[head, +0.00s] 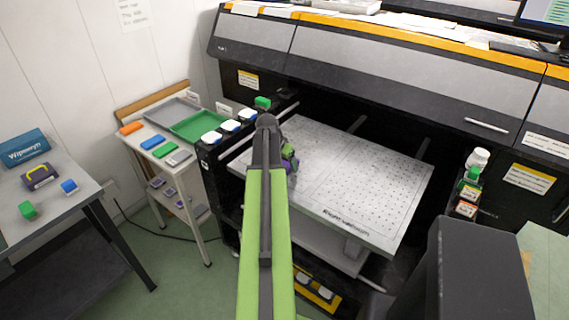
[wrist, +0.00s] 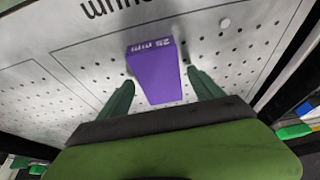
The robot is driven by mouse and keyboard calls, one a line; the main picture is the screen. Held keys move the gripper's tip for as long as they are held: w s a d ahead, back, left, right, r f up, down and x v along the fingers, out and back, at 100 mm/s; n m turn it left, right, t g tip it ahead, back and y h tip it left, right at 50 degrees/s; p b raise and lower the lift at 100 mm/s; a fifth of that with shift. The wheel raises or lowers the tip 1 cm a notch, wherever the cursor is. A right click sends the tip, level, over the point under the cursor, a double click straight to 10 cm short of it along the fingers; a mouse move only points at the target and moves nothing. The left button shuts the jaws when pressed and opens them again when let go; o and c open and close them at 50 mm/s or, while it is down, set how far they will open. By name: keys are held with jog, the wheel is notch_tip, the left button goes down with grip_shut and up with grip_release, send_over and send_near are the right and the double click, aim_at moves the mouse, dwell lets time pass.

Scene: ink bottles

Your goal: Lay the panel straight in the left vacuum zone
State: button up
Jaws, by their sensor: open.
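In the wrist view a purple block marked "25 mm" (wrist: 155,68) lies on the white perforated bed. My gripper (wrist: 160,80) is open, with one green finger on each side of the block's near end; contact cannot be told. In the head view the white bed (head: 385,188) has dotted, outlined zones, and my gripper (head: 290,155) is over its left part, mostly hidden by my arm. The left zone is partly hidden there too.
The black printer (head: 380,68) overhangs the bed's back. Left of the bed are several white-capped bottles (head: 229,126) and a side table with a green tray (head: 195,126) and grey tray (head: 172,110). A white bottle (head: 477,158) stands at right. The bed's right half is clear.

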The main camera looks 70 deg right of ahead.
jog(key=p+v, duration=1.1)
jog(key=v, duration=0.1)
jog(key=shift+r, duration=0.2)
jog(key=shift+a, duration=0.1)
